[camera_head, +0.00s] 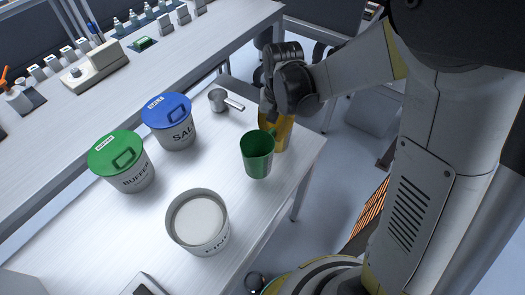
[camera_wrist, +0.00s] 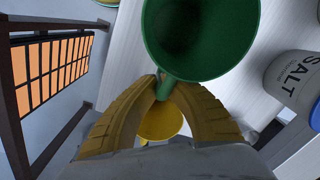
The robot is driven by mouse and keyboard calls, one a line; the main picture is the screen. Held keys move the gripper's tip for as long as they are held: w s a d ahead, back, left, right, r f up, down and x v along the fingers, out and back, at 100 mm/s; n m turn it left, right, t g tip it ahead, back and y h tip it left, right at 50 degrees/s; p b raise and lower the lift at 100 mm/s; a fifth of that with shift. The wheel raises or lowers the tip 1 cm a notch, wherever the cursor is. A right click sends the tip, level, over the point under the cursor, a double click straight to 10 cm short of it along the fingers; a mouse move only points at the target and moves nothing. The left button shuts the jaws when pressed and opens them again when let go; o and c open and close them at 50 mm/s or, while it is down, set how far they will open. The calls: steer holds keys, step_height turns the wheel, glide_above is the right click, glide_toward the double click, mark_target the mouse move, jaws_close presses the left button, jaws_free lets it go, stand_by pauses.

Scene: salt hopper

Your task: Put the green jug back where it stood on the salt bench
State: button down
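The green jug (camera_head: 257,155) is upright and empty-looking by the right edge of the white bench (camera_head: 285,195). Whether its base touches the bench is unclear. In the wrist view the green jug (camera_wrist: 200,35) fills the top middle, its handle between my fingertips. My gripper (camera_wrist: 165,88) is shut on that handle. In the head view my gripper (camera_head: 268,112) is at the jug's far side, partly hidden. A yellow jug (camera_head: 283,130) stands just behind the green one; its yellow inside (camera_wrist: 160,122) shows between my fingers. The blue-lidded SALT tub (camera_head: 170,122) stands to the left.
A green-lidded tub (camera_head: 122,162) and an open tub of white material (camera_head: 197,220) stand on the bench. A metal scoop (camera_head: 222,101) lies near the back. Bare bench lies between the open tub and green jug. A second bench (camera_head: 190,45) runs behind.

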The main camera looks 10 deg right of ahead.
steer(key=shift+w+a+f+b, duration=0.15)
steer(key=shift+a+f+b, duration=0.25)
steer(key=shift+f, duration=0.55)
steer(key=shift+w+a+f+b, duration=0.1)
steer(key=shift+a+f+b, duration=0.35)
steer(key=shift+f, duration=0.45)
steer(key=shift+w+a+f+b, duration=0.15)
steer(key=shift+a+f+b, duration=0.25)
steer(key=shift+f, duration=0.55)
steer(key=shift+f, duration=0.2)
steer(key=c, duration=1.6)
jaws_free()
steer(key=shift+r, duration=0.15)
